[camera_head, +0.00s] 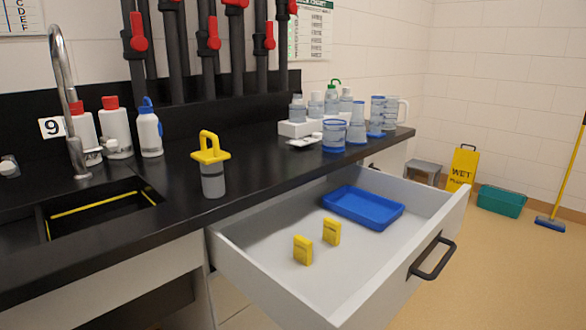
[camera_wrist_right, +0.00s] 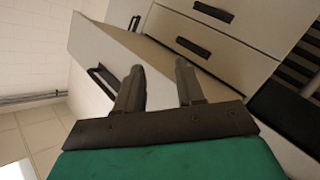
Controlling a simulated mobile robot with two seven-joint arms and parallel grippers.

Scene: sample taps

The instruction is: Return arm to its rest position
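My right gripper (camera_wrist_right: 160,68) shows only in the right wrist view. Its two dark fingers stand apart with nothing between them. Beyond the fingers is the pulled-out drawer (camera_wrist_right: 125,35), with its dark handle (camera_wrist_right: 103,82) to the left of the fingers. I cannot tell how far the fingertips are from the drawer, but they do not hold the handle. In the head view neither gripper nor arm shows. There the white drawer (camera_head: 275,265) stands open, its handle (camera_head: 432,257) free.
The drawer holds a blue tray (camera_head: 363,205) and two yellow blocks (camera_head: 303,250). A grey container with a yellow handled lid (camera_head: 212,165) stands near the black counter's front edge. Bottles, cups and a sink tap (camera_head: 65,90) line the counter. Floor at right is clear before a teal bin (camera_head: 502,201).

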